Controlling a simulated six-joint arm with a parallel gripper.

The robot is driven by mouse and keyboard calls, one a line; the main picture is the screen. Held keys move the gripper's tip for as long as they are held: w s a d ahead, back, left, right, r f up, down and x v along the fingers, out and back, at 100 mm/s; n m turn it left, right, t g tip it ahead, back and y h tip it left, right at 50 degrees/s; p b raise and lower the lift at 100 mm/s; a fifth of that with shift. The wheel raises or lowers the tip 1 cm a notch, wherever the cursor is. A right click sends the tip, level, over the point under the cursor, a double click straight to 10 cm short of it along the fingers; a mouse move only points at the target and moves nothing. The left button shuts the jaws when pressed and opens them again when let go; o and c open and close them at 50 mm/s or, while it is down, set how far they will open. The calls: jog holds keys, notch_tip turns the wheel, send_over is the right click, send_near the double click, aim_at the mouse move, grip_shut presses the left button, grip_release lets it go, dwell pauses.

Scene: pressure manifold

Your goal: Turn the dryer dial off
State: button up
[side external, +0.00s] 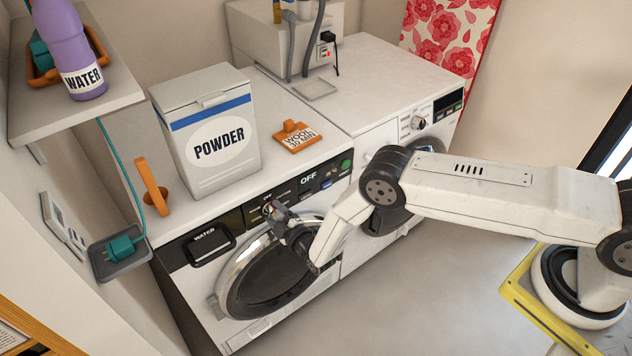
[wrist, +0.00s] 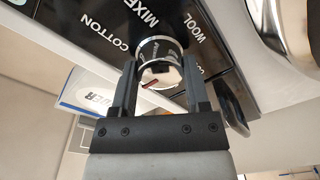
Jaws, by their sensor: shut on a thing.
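The front-left machine (side external: 185,290) has a black panel with a WATER drawer (side external: 208,243), a round door and a display (side external: 308,178) reading OFF. Its dial (wrist: 158,52) is a short silver cylinder with a red mark on its face. COTTON, MIXED and WOOL are printed around it in the wrist view. My gripper (side external: 272,212) is at this dial, one finger on each side, shut on it; it also shows in the wrist view (wrist: 160,78). The fingers hide part of the dial in the side view.
A second white machine with its own dial (side external: 418,122) stands to the right. A shelf (side external: 75,110) with a purple WATER bottle (side external: 72,50) overhangs at left.

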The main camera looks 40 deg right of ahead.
dwell(0.3)
jog(key=o, duration=1.3)
jog(key=shift+s, duration=0.15)
jog(key=shift+s+d, duration=0.2)
jog(key=shift+s, duration=3.6)
